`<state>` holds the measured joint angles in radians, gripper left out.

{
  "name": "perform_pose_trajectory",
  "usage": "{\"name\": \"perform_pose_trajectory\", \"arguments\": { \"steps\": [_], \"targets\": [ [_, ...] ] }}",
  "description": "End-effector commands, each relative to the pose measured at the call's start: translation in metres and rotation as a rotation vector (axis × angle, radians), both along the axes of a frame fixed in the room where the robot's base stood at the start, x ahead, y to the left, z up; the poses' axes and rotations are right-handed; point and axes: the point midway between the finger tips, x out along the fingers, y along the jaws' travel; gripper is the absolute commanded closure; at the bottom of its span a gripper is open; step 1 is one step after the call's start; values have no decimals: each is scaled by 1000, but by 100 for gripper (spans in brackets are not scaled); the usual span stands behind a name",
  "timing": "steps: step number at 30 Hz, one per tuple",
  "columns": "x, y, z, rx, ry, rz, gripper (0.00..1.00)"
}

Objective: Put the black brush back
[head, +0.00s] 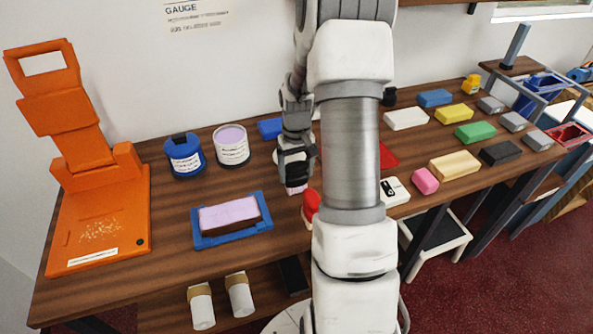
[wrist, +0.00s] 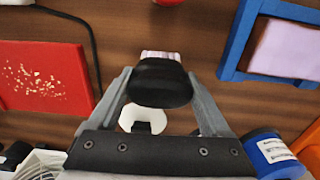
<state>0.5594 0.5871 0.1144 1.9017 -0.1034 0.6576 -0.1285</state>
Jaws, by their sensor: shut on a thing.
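My gripper (wrist: 160,85) is shut on the black brush (wrist: 160,84). In the wrist view the brush's rounded black end fills the space between the fingertips, and a small pale pink striped piece shows just beyond it. I cannot tell whether that piece is part of the brush. In the head view my gripper (head: 296,170) is over the counter, right of the blue-framed tray (head: 262,227); the arm hides part of the area. A white notched piece (wrist: 143,119) shows between the fingers in the wrist view. How far the brush is from the counter is unclear.
A red object (head: 311,204) stands close right of the gripper. A red panel (wrist: 45,76) lies to one side. A blue tin (head: 185,154) and a white tin (head: 231,146) stand behind left. An orange stand (head: 100,215) is far left. Coloured blocks fill the right side.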

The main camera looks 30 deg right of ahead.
Motion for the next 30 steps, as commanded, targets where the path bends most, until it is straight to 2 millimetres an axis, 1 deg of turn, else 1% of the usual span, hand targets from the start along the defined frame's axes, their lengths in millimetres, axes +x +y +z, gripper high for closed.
{"name": "perform_pose_trajectory", "arguments": {
  "steps": [6, 7, 9, 10, 17, 20, 23, 30],
  "targets": [
    [0, 0, -4, 0, 0, 0, 63],
    [0, 0, -4, 0, 0, 0, 16],
    [0, 0, -3, 0, 0, 0, 4],
    [0, 0, -3, 0, 0, 0, 0],
    [0, 0, -2, 0, 0, 0, 0],
    [0, 0, 4, 0, 0, 0, 0],
    [1, -1, 17, -3, -3, 0, 0],
    [1, -1, 70, -2, -4, -1, 0]
  ]
}}
